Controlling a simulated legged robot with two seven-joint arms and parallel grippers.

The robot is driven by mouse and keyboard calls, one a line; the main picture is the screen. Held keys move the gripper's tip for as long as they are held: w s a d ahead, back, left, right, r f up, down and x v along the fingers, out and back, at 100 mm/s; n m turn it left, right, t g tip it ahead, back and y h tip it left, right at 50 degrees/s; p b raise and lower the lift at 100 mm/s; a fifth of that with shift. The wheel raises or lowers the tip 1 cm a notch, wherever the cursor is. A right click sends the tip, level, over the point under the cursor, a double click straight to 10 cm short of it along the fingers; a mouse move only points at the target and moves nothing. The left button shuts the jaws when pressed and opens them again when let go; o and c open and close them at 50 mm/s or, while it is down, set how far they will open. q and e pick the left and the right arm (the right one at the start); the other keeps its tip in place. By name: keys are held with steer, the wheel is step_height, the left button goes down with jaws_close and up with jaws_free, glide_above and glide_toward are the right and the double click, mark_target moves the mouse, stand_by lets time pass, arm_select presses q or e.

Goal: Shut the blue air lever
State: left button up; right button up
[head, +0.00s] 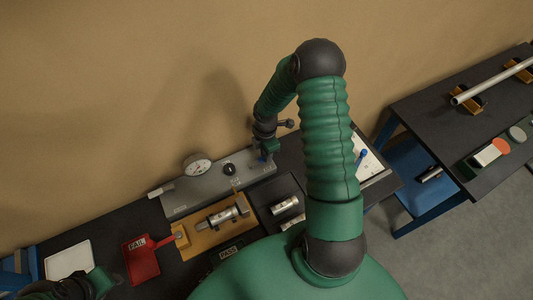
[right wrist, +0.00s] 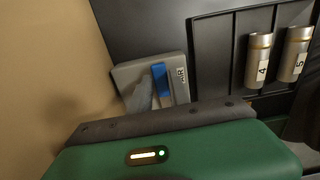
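The blue air lever (right wrist: 161,80) stands on a grey plate (right wrist: 128,72) with a small printed label, in the right wrist view. In the head view a small blue part (head: 263,157) shows at the right end of the grey gauge fixture (head: 205,187), just under my right gripper (head: 268,148).
The fixture carries a round gauge (head: 197,166) and a black knob (head: 229,169). In front are an orange cradle with a metal cylinder (head: 222,215), a red FAIL tray (head: 140,262) and a dark tray (right wrist: 222,62) with numbered cylinders. The tan wall is close behind.

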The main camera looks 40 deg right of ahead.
steer(key=o, duration=0.4)
steer(key=shift+w, duration=0.2)
step_height(320, 180, up, 17)
steer(key=b, duration=0.2)
steer(key=shift+f+b, duration=0.15)
steer(key=shift+b, duration=0.25)
steer(key=shift+f, duration=0.1)
